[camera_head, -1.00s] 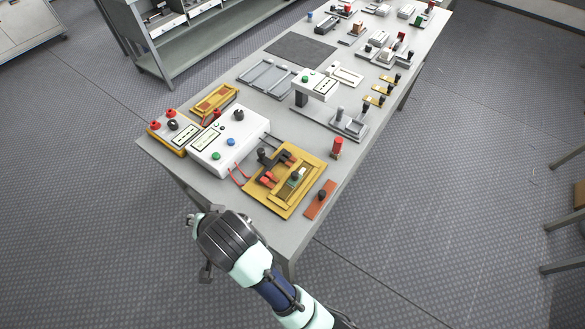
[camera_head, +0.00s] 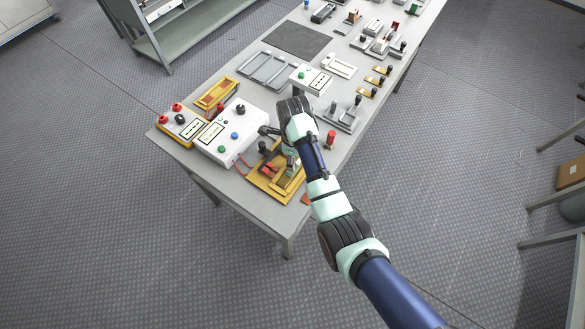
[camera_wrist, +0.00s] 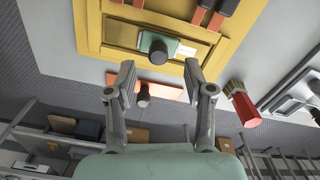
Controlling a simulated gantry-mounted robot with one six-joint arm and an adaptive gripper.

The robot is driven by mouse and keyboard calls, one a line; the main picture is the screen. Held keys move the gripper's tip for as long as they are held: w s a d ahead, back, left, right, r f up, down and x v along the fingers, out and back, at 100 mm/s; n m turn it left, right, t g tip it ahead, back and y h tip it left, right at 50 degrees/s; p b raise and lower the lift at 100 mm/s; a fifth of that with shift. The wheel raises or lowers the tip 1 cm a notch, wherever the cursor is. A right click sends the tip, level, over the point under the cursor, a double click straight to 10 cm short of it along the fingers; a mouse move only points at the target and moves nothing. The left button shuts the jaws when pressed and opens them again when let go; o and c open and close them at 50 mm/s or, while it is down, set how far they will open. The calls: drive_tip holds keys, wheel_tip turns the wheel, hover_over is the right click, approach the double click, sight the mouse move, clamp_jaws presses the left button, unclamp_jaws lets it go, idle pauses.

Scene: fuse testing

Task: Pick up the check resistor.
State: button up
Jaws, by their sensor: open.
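My gripper (camera_wrist: 158,77) is open and empty, above the near end of the table. In the wrist view, a green block with a dark round knob (camera_wrist: 158,50) sits in the yellow fixture (camera_wrist: 88,30), just ahead of the gap between the fingers. An orange plate (camera_wrist: 172,88) with another dark knob (camera_wrist: 143,93) lies beside the fixture, seen between the fingertips. No readable label shows which piece is the check resistor. My arm hides part of the fixture in the head view.
A white box with knobs (camera_head: 222,150) stands left of the fixture, wired to it by red leads. A yellow box with red buttons (camera_head: 172,128) is farther left. A raised white meter (camera_head: 312,79) and a grey stand (camera_head: 340,118) are close behind the arm.

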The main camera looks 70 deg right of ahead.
wheel_tip(320, 180, down, 5)
drive_tip(key=shift+a+r+b, duration=0.1)
drive_tip(key=shift+r+b, duration=0.1)
drive_tip(key=shift+b, duration=0.2)
drive_tip(key=shift+c, duration=0.2)
clamp_jaws()
